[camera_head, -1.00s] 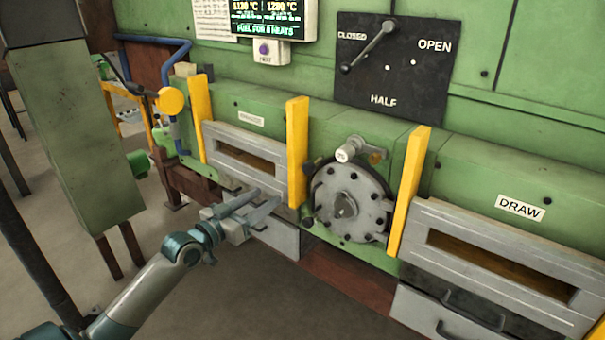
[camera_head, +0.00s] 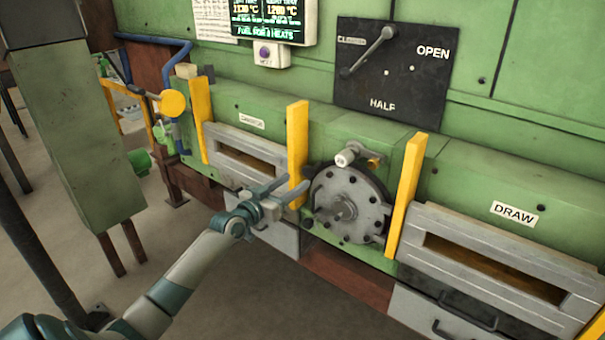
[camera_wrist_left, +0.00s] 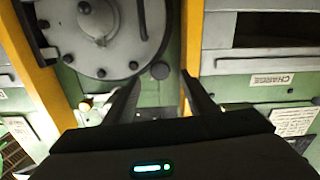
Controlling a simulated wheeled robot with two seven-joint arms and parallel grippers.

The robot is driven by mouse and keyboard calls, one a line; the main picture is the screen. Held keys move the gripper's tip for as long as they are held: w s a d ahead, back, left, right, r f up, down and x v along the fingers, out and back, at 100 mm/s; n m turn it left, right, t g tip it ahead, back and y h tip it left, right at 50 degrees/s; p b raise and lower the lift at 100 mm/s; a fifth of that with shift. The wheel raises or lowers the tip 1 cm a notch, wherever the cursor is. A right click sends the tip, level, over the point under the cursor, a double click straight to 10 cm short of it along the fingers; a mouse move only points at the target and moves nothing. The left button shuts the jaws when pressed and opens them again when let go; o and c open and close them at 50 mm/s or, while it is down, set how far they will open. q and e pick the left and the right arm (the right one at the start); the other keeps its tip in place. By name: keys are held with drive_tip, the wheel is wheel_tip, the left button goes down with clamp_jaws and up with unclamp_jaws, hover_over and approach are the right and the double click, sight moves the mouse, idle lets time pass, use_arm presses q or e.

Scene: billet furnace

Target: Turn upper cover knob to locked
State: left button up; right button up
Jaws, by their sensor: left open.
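The round grey cover (camera_head: 350,205) with dark bolts is set in the green furnace front. The upper cover knob (camera_head: 345,158), a pale cylinder with a brass piece beside it, sticks out at its top. My left gripper (camera_head: 297,183) is open and empty, left of the cover and lower than the knob, in front of the yellow post. In the left wrist view the scene is upside down; the cover (camera_wrist_left: 95,30) is at top left, and my open fingers (camera_wrist_left: 160,77) point toward its edge near a dark round stud (camera_wrist_left: 160,70). My right gripper is out of view.
Yellow posts (camera_head: 408,195) flank the cover. The CHARGE door (camera_head: 245,152) is at left and the DRAW door (camera_head: 490,265) at right. A lever (camera_head: 370,50) on a black plate is above. A green post (camera_head: 75,130) stands at far left.

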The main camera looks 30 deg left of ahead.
sight(306, 174)
use_arm(q)
drive_tip(key=shift+w+d+p, duration=0.2)
drive_tip(key=shift+w+p, duration=0.15)
drive_tip(key=shift+w, duration=2.3)
drive_tip(key=c, duration=1)
